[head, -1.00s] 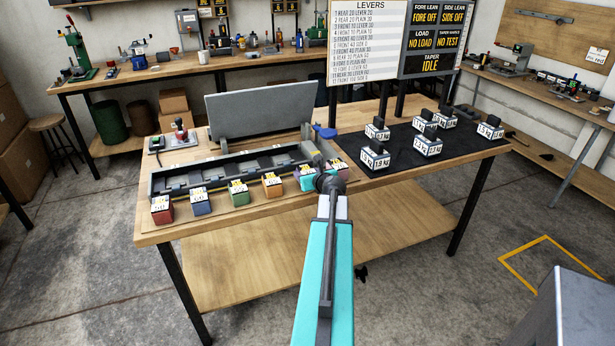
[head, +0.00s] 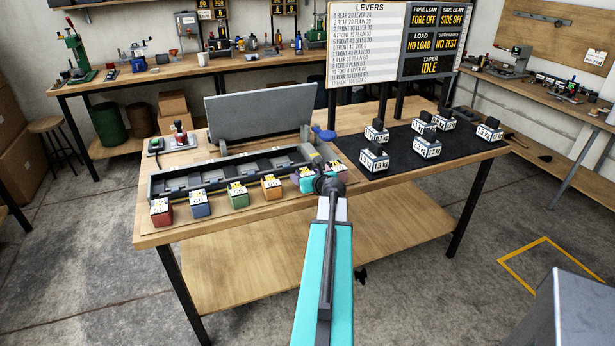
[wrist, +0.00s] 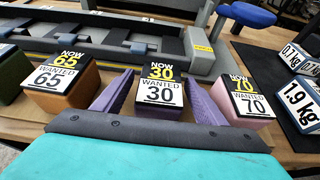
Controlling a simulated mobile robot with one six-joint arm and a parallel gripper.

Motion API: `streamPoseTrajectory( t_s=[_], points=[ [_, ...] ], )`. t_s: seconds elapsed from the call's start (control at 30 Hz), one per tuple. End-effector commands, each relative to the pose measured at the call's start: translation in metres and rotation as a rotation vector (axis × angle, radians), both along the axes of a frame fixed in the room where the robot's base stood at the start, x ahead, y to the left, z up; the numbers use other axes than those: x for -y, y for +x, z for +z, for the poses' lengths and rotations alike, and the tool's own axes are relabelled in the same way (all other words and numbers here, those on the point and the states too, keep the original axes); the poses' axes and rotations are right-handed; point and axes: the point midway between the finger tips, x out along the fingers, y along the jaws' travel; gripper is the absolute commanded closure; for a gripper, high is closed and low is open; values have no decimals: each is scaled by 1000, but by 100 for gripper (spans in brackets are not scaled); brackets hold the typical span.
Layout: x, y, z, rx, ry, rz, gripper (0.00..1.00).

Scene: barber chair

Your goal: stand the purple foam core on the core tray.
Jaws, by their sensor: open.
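The purple foam core (wrist: 158,88), labelled NOW 30 and WANTED 30, stands upright between the two purplish fingers of my gripper (wrist: 160,80) in the wrist view. The jaws are open, with one finger on each side of the core. Contact with its sides cannot be told. In the head view my gripper (head: 325,180) hides most of this core. A flat brown board (head: 220,218) under the row of cores looks like the core tray, but I cannot tell for sure.
An orange core (wrist: 62,85) stands to the left, a pinkish core (wrist: 246,100) to the right. Green (head: 238,197), blue (head: 201,206) and red (head: 160,212) cores continue leftward. Behind is a long dark grey fixture (head: 230,172). Several weights stand on a black mat (head: 400,150).

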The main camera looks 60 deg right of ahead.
Motion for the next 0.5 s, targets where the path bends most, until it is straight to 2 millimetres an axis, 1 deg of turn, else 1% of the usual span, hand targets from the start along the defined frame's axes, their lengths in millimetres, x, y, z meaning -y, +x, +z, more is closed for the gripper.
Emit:
streamPoseTrajectory(
  t_s=[0.27,0.5],
  points=[
    [-12,-17,7,0,0,-2,35],
    [-26,-35,17,1,0,-3,35]
  ],
)
